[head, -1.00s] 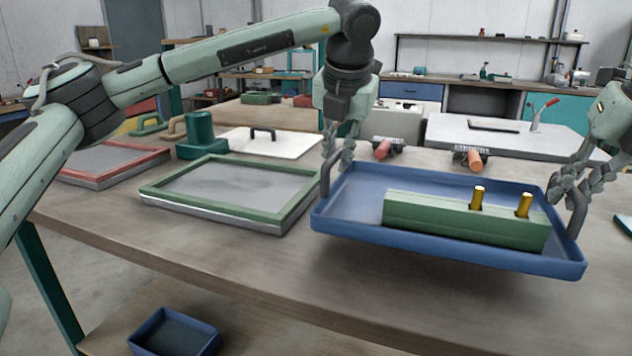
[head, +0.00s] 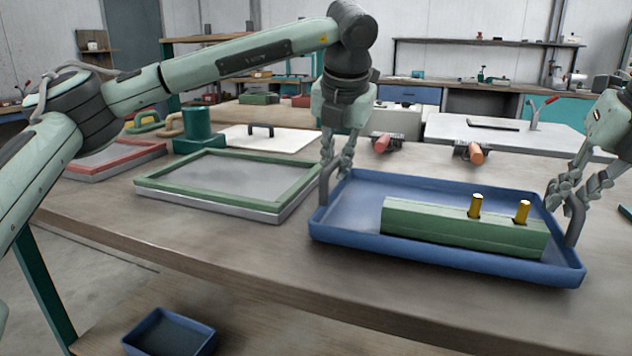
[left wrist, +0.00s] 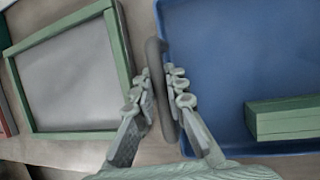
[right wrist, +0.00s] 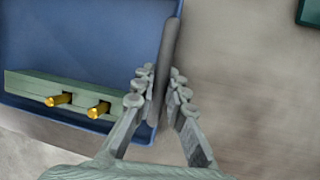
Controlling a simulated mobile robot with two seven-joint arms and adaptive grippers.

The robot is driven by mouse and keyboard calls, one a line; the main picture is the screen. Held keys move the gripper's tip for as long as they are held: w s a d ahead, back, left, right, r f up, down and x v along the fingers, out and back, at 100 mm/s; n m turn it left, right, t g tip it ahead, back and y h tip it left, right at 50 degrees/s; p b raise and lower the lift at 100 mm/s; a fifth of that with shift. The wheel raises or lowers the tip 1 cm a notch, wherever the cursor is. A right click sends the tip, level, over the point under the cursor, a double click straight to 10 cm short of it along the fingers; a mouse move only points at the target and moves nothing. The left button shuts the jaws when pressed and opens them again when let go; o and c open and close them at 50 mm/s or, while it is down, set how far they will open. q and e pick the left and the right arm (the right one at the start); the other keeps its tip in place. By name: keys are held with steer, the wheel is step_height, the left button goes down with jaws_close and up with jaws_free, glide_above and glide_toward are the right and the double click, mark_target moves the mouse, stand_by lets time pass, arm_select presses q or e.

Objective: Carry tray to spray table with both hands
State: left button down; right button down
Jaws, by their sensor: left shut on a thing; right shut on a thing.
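The blue tray (head: 345,228) is held above the wooden table at the right of the head view and looks about level. A green block (head: 440,232) with two brass pins (head: 475,206) lies in it. My left gripper (head: 338,172) is shut on the tray's left handle; the handle (left wrist: 158,80) stands between its fingers in the left wrist view. My right gripper (head: 572,200) is shut on the right handle, which shows between its fingers (right wrist: 160,95) in the right wrist view. I cannot tell which surface is the spray table.
A green-rimmed frame (head: 160,190) lies on the wooden table (head: 240,262) just left of the tray. Behind are a red-rimmed frame (head: 85,166), a green pot-like thing (head: 198,128) and orange cylinders (head: 476,154). A blue bin (head: 160,340) sits below.

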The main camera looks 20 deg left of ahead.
arm_select(q)
steer(key=shift+a+f+b, duration=0.1)
steer(key=shift+f+b, duration=0.2)
steer(key=shift+f, duration=0.15)
arm_select(e)
steer(key=shift+d+f, duration=0.1)
steer(key=shift+f, duration=0.35)
arm_select(q)
steer(key=c, duration=1.6)
jaws_free()
arm_select(e)
steer(key=c, duration=1.6)
jaws_free()
arm_select(q)
steer(key=shift+o, duration=0.2)
steer(key=shift+r, duration=0.1)
arm_select(e)
steer(key=shift+o, duration=0.2)
steer(key=shift+s+r, duration=0.1)
steer(key=shift+r, duration=0.05)
arm_select(q)
steer(key=v, duration=1.2)
arm_select(e)
steer(key=v, duration=1.1)
steer(key=shift+s+r, duration=0.15)
steer(key=shift+r, duration=0.2)
